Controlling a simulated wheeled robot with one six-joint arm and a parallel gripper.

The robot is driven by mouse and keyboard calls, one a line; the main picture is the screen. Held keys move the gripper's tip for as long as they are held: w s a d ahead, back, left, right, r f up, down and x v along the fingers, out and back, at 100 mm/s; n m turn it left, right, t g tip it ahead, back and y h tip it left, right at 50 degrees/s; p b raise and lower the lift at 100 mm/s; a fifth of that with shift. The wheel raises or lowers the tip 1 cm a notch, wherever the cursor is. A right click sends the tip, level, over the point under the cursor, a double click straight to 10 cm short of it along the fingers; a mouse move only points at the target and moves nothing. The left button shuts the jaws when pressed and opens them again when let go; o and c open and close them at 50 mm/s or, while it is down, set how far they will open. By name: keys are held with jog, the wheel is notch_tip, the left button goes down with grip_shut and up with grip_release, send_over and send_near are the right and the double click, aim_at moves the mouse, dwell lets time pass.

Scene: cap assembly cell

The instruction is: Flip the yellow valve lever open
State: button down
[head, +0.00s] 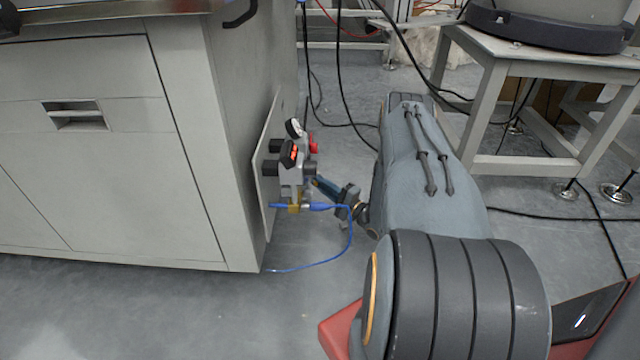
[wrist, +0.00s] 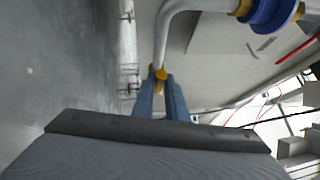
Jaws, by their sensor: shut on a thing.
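In the wrist view, the small yellow piece that looks like the valve lever (wrist: 159,75) sits between the tips of my gripper (wrist: 160,88). The blue fingers are shut on it, and they hide part of it. It is by the end of a bent silver pipe (wrist: 165,38). In the head view, my gripper (head: 318,185) reaches left to the valve unit (head: 291,174) on the cabinet's side. A yellow fitting (head: 294,208) shows low on that unit. The lever itself cannot be told apart there.
The valve unit is mounted on a plate (head: 264,165) on the grey cabinet (head: 90,180). It carries a round gauge (head: 294,128) and a red knob (head: 313,146). A blue hose (head: 347,238) loops below to the floor. Black cables hang behind. A white table (head: 490,100) stands right.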

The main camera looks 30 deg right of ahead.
jog(key=shift+f, duration=0.1)
jog(key=c, duration=1.8)
grip_release()
jog(key=shift+o, duration=0.2)
jog(key=p+v, duration=0.3)
jog(key=v, duration=0.5)
jog(key=shift+w+n, duration=0.2)
jog(key=shift+n, duration=0.1)
